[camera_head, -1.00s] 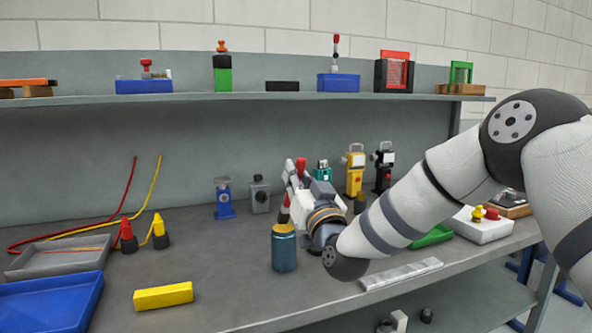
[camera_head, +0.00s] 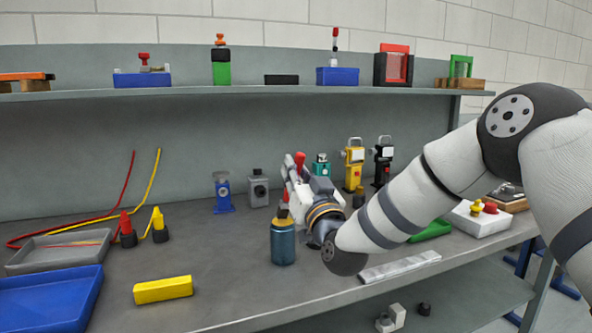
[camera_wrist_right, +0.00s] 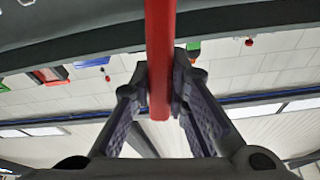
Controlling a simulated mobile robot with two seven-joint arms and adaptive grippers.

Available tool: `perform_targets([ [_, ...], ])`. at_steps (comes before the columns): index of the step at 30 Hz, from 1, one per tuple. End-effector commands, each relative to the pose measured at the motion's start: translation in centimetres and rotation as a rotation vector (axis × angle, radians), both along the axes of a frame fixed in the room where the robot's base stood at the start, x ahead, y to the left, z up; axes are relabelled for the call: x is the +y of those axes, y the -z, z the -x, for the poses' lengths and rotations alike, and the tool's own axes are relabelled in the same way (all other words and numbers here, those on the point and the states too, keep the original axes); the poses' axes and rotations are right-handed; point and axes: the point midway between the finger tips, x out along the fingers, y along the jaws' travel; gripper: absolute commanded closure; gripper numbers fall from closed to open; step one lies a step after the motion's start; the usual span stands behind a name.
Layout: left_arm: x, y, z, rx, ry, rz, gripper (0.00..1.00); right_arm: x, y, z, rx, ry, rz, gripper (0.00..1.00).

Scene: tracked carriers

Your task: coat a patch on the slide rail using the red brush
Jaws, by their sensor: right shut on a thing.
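The red brush (camera_head: 300,158) is upright in my right gripper (camera_head: 291,180), which is shut on its handle. In the right wrist view the red handle (camera_wrist_right: 160,60) runs between the two pads of my right gripper (camera_wrist_right: 161,88). The brush's lower end is at the top of a teal cylindrical pot (camera_head: 283,245) on the bench. I cannot tell whether the bristles are inside it. My left gripper is out of view.
A yellow block (camera_head: 163,289) lies at the front left, near a blue tray (camera_head: 92,305) and a grey tray (camera_head: 20,267). Blue and grey devices, then yellow and black ones, stand behind. A shelf (camera_head: 200,94) with several items crosses above. Bench between yellow block and pot is clear.

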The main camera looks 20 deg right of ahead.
Motion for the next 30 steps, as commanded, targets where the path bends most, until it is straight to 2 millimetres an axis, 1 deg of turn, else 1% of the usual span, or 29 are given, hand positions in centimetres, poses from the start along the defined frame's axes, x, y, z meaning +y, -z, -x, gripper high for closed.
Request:
perform_targets([
  [18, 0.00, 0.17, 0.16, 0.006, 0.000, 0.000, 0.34, 0.01, 0.80, -0.01, 0.000, 0.000, 0.000, 1.00],
  [30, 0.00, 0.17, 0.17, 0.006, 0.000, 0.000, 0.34, 0.01, 0.89, -0.01, 0.003, -0.001, 0.000, 1.00],
])
